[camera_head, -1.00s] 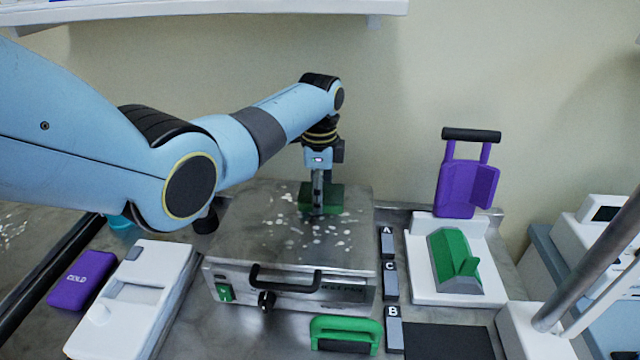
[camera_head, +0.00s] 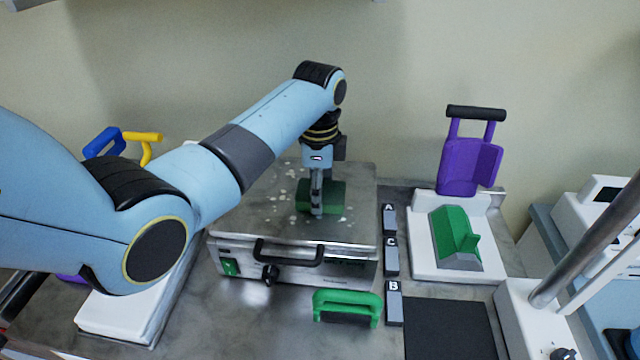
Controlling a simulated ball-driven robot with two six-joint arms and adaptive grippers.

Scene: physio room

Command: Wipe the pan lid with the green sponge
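The pan lid (camera_head: 250,205) is the flat metal top of a box-shaped metal unit with a black front handle. White spots lie on it, mostly on its left and back parts, with a few near the sponge. The green sponge (camera_head: 335,197) is a dark green block on the right half of the lid and appears to touch it. My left gripper (camera_head: 317,205) points down with its fingers shut on the sponge, hiding part of it. My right gripper is not in view.
A green-handled block (camera_head: 347,300) stands in front of the unit. Grey blocks marked A, C and B (camera_head: 391,258) line its right side. A white stand (camera_head: 470,262) with green and purple pieces is further right. Blue and yellow handles (camera_head: 125,142) show behind my arm.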

